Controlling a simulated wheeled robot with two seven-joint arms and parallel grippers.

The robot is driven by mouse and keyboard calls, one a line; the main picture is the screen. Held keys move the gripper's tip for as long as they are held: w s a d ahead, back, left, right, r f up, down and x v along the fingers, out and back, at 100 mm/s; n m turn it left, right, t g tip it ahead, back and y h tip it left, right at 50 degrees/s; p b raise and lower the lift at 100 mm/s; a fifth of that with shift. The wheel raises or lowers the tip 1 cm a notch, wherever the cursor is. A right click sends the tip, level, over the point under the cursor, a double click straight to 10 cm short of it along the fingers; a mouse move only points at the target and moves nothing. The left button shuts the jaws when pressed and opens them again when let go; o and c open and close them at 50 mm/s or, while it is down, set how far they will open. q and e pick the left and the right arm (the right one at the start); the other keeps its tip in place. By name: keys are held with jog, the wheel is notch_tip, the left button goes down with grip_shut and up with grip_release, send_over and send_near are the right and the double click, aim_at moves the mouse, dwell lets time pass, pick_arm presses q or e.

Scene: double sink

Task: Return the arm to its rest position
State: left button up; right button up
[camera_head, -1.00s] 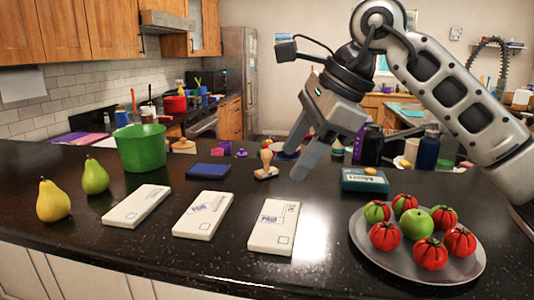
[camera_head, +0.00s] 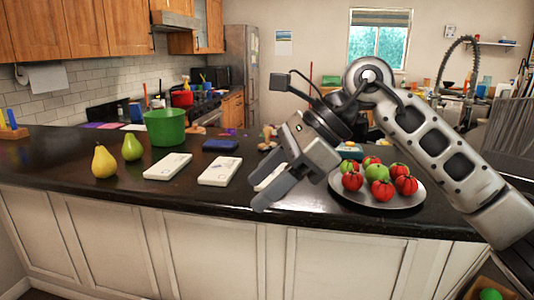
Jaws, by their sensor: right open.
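My right arm (camera_head: 425,135) comes in from the right side. My left gripper is not in view.
On the dark counter (camera_head: 60,180) stand two pears (camera_head: 104,161), a green pot (camera_head: 166,127), two more white boxes (camera_head: 219,171), a blue pad (camera_head: 221,145), and a plate (camera_head: 385,199) of tomatoes and a green apple. White cabinet panels (camera_head: 180,240) are below.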

jog(key=s+a+f+m+g+y, duration=0.3)
jog(key=s+a+y, duration=0.15)
jog(key=y, duration=0.25)
jog(key=w+d+f+n+t+h, duration=0.1)
jog(key=d+f+n+t+h, duration=0.4)
jog(key=f+n+t, duration=0.85)
jog(key=w+d+f+n+t+h, duration=0.2)
jog(key=d+f+n+t, duration=0.6)
jog(key=n, duration=1)
jog(key=s+d+f+m+g+h, duration=0.3)
jog(key=s+d+f+m+h, duration=0.1)
jog(key=f, duration=0.6)
jog(key=shift+s+m, duration=0.75)
jog(key=shift+s, duration=0.4)
jog(key=s+d+f+m+g, duration=0.1)
jog(key=s+f, duration=0.2)
jog(key=s+d+f+m+g+h, duration=0.1)
jog(key=s+f+g, duration=0.1)
jog(key=s+f, duration=0.1)
jog(key=s+f+m+g, duration=0.2)
jog(key=s+f, duration=0.1)
jog(key=s, duration=0.1)
jog(key=shift+s+d+f+h, duration=0.1)
jog(key=shift+s+d+h, duration=0.1)
jog(key=shift+d+h, duration=0.2)
jog(key=shift+c, duration=0.3)
